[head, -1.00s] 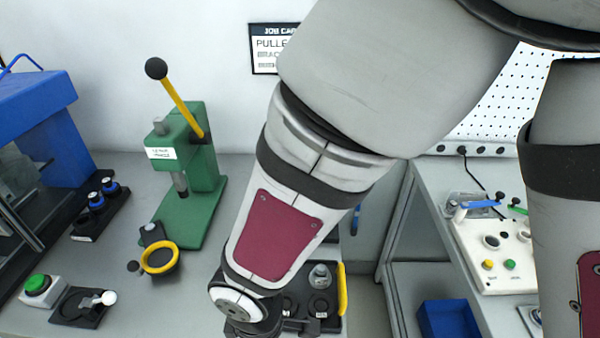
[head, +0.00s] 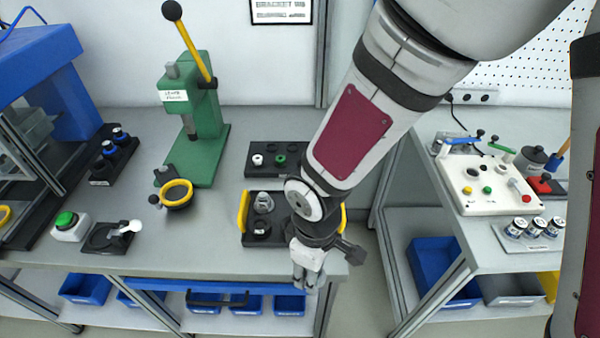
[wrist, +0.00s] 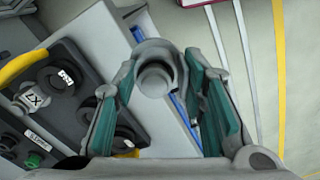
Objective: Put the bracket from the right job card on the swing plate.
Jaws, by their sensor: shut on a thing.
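My gripper (head: 308,284) is past the tray's front right corner, over the bench edge. In the wrist view its teal-padded fingers (wrist: 162,112) are shut on a grey bracket (wrist: 154,78) with a round bore. The bracket is hard to make out in the head view. The swing plate (head: 163,177), apparently the dark arm with a yellow ring (head: 176,194) and black knob, stands out in front of the green press (head: 205,130). No part shows in the ring.
A black tray (head: 282,240) with yellow handles holds a grey part and dark round parts. Another black tray (head: 262,172) is behind it. A green button box (head: 70,227) and black fixture (head: 100,240) stand left. Bench between press and trays is clear.

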